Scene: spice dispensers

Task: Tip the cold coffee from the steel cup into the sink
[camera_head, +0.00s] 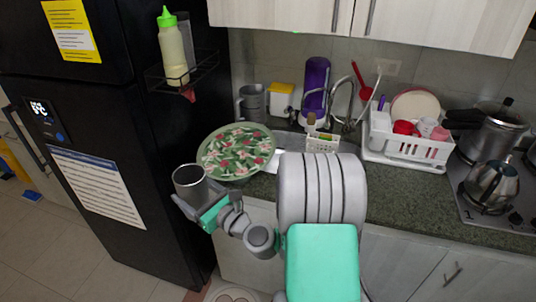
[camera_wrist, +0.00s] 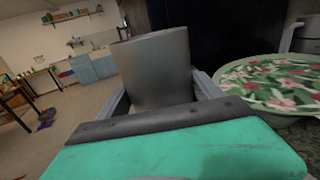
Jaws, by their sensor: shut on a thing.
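My gripper (camera_head: 196,202) is shut on the steel cup (camera_head: 190,184) and holds it in the air in front of the black fridge, left of the counter. The cup looks upright or nearly so in the head view, with its open rim facing up. In the wrist view the cup (camera_wrist: 156,72) stands between the two fingers (camera_wrist: 160,95), slightly tilted. Its contents cannot be made out. The sink is largely hidden; a faucet (camera_head: 341,95) rises behind a small white basket, and a floral green tray (camera_head: 203,158) lies left of that.
The tray also shows close on the right in the wrist view (camera_wrist: 240,84). A grey mug (camera_head: 252,102), a purple container (camera_head: 315,88) and a white dish rack (camera_head: 420,150) line the counter. A kettle (camera_head: 489,184) stands on the stove at right. The fridge (camera_head: 100,130) is close behind the cup.

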